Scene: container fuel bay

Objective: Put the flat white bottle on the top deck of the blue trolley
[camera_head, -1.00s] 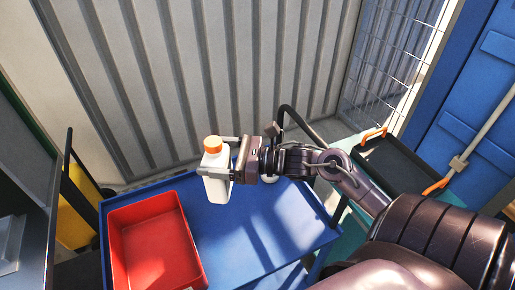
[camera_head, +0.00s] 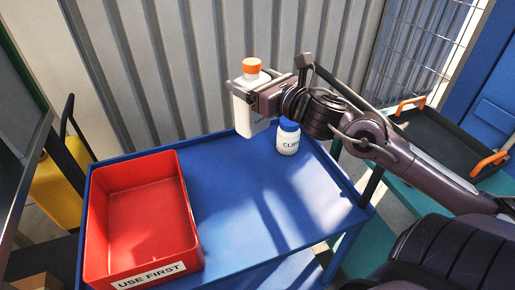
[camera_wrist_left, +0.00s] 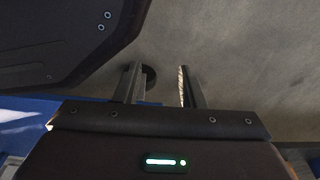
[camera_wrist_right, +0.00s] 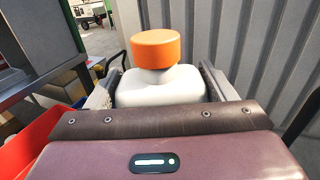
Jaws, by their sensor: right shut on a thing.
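The flat white bottle (camera_head: 249,112) with an orange cap is upright in my right gripper (camera_head: 246,90), which is shut on it. In the head view it shows over the far edge of the blue trolley's top deck (camera_head: 235,205); whether its base touches the deck is unclear. In the right wrist view the bottle (camera_wrist_right: 160,86) sits between the two fingers, cap toward the top. My left gripper (camera_wrist_left: 158,85) shows only in the left wrist view, its fingers apart with nothing between them.
A red bin (camera_head: 145,215) labelled USE FIRST fills the deck's left side. A small white jar with a blue lid (camera_head: 288,137) stands at the far edge, right of the bottle. The deck's middle and front right are clear. A black tray with orange handles (camera_head: 445,140) is at right.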

